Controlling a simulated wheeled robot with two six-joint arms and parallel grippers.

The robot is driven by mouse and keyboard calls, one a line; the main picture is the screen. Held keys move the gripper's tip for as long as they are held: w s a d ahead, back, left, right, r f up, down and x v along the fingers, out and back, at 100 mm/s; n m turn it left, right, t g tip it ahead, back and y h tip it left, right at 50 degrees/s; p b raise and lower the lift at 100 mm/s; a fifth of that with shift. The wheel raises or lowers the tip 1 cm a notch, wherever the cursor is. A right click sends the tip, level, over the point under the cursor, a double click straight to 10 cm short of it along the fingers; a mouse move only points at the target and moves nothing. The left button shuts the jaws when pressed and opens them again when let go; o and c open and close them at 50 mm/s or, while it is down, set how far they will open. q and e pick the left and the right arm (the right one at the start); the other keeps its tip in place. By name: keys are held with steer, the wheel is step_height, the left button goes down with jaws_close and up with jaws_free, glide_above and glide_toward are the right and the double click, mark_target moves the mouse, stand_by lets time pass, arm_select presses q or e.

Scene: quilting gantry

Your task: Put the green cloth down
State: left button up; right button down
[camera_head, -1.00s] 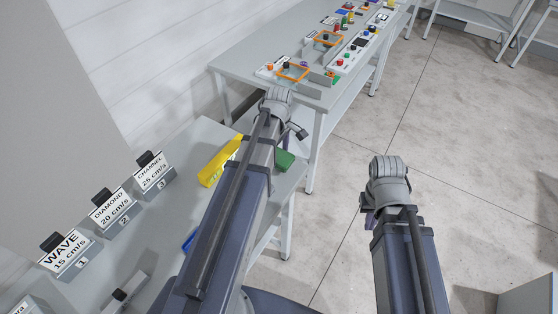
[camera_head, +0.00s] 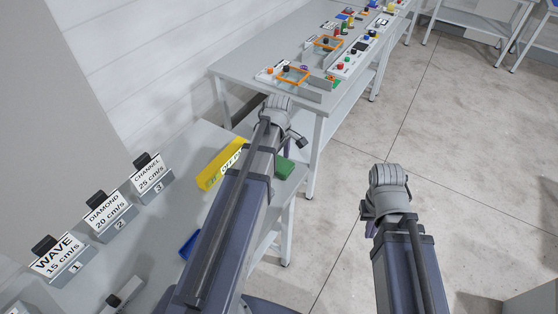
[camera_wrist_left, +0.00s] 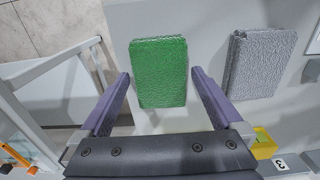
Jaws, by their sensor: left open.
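The green cloth (camera_wrist_left: 160,72) is a folded rectangular pad lying flat on the light grey table in the left wrist view. In the head view a corner of the green cloth (camera_head: 285,168) shows beside my left arm at the table edge. My left gripper (camera_wrist_left: 161,77) is open, its two purple fingers on either side of the cloth with gaps visible on both sides.
A grey cloth (camera_wrist_left: 259,64) lies right of the green one in the wrist view. A yellow box (camera_head: 219,165), a blue tray (camera_head: 189,245) and labelled card stands (camera_head: 104,216) are on the near table. Another table (camera_head: 245,69) with devices stands behind. Floor at right is clear.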

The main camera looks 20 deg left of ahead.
mark_target(279, 163)
arm_select(q)
step_height(279, 163, up, 12)
steer(key=p, duration=1.2)
steer(key=s+d+m, duration=0.6)
steer(key=d+m, duration=0.4)
steer(key=s+d+m+y, duration=0.1)
steer(key=s+d+m, duration=0.5)
steer(key=d+m, duration=0.4)
steer(key=shift+s+d+r, duration=0.2)
steer(key=shift+s+d, duration=0.15)
steer(key=shift+s, duration=0.05)
step_height(279, 163, down, 5)
steer(key=b, duration=0.4)
steer(key=shift+b, duration=0.35)
